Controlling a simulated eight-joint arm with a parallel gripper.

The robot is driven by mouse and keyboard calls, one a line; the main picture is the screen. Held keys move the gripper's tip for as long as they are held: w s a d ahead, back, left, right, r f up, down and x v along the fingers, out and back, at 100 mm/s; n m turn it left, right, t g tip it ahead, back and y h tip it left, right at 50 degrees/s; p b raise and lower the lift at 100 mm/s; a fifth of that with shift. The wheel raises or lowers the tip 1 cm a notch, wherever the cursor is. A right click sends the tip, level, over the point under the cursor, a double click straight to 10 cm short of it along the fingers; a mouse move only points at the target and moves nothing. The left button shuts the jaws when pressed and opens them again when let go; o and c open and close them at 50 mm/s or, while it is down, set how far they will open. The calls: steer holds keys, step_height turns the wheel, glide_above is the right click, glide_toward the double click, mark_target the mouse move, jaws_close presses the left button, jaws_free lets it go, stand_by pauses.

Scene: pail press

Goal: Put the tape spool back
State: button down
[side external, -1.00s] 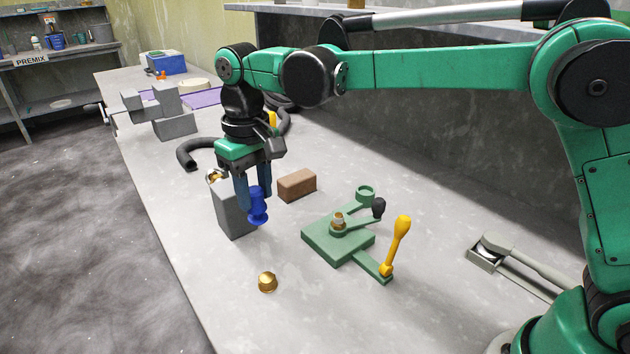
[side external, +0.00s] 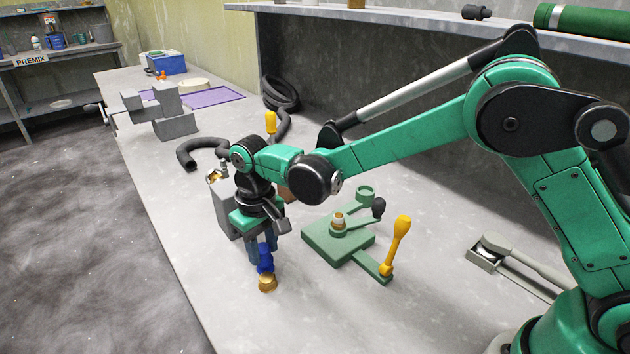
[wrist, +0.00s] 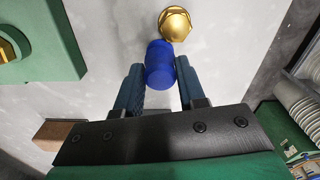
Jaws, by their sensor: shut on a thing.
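My gripper (side external: 264,251) is shut on a blue spool-shaped piece (side external: 265,262) and holds it upright, low over the bench. The piece also shows between the two fingers in the wrist view (wrist: 159,62). A small gold cup-like piece with a flanged edge (side external: 267,284) is on the bench directly under the blue piece. In the wrist view the gold piece (wrist: 175,23) lies just past the blue one's end. Whether they touch I cannot tell. I cannot tell for sure that the blue piece is the tape spool.
A green press-like fixture (side external: 330,240) with a yellow-handled lever (side external: 398,243) stands to the right. A grey block (side external: 222,208) is close behind my gripper, and a brown block (wrist: 57,131) is partly hidden. A black hose (side external: 186,155) lies farther back. Front bench is clear.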

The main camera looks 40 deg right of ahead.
steer(key=c, duration=0.5)
jaws_free()
steer(key=shift+f, duration=0.1)
